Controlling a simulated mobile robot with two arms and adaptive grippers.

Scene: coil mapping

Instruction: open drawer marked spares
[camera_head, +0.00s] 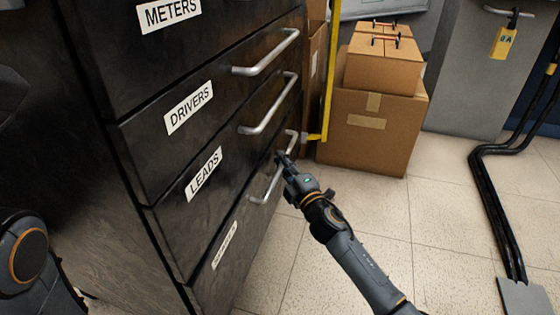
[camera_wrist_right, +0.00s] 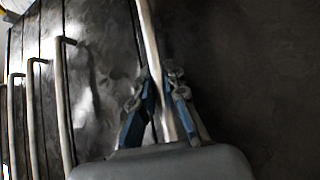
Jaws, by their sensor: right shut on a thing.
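A dark drawer cabinet (camera_head: 200,60) fills the left of the head view, its drawers labelled METERS, DRIVERS and LEADS from the top. The lowest drawer in view has a white label (camera_head: 224,245), too slanted to read clearly. Its silver bar handle (camera_head: 262,197) is partly hidden by my right gripper (camera_head: 285,163). In the right wrist view, the fingers of that gripper (camera_wrist_right: 158,80) are shut around the handle bar (camera_wrist_right: 149,40), one on each side. I see no clear gap showing this drawer pulled out. My left gripper is out of view.
Handles of the DRIVERS drawer (camera_head: 266,55) and LEADS drawer (camera_head: 267,107) stick out above. Cardboard boxes (camera_head: 370,125) stand behind, beside a yellow post (camera_head: 330,75). Black cables (camera_head: 490,190) run along the floor at right. The tiled floor (camera_head: 440,230) between is clear.

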